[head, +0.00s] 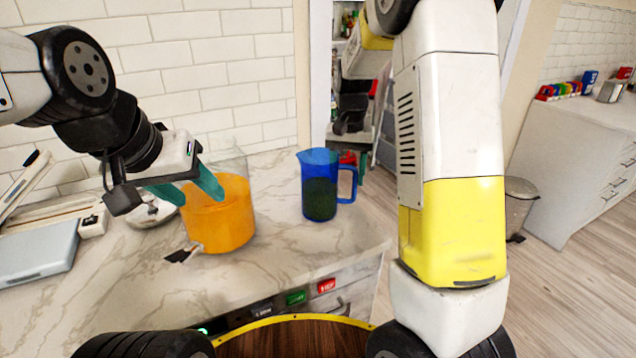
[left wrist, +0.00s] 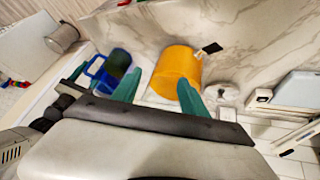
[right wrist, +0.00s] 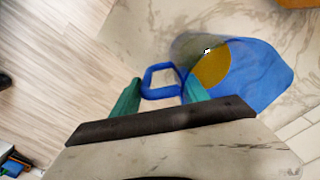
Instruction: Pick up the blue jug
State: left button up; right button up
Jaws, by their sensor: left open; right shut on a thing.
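The blue jug (head: 319,187) stands upright on the marble counter, with its handle to the right. In the right wrist view the jug (right wrist: 255,75) shows from above, with yellow contents inside. My right gripper (right wrist: 162,82) is shut on the jug, with the handle between its teal fingers. My left gripper (head: 190,188) is open, by the upper left of an orange container (head: 225,228). One fingertip overlaps the container in the picture; I cannot tell if they touch. The left wrist view also shows the jug (left wrist: 118,62).
A marble counter (head: 285,245) carries the orange container. A tiled wall is behind. The counter's front right edge is close to the jug. A bin (head: 519,205) stands on the floor.

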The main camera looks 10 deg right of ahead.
grip_shut()
jog(key=shift+r, duration=1.45)
jog(key=s+a+r, duration=0.1)
jog(key=s+a, duration=0.2)
jog(key=s, duration=0.4)
jog(key=s+a+r, duration=0.1)
jog(key=s+a, duration=0.2)
jog(key=s, duration=0.4)
jog(key=shift+s+a, duration=0.15)
jog(key=shift+a, duration=0.15)
jog(key=shift+s+r, duration=0.1)
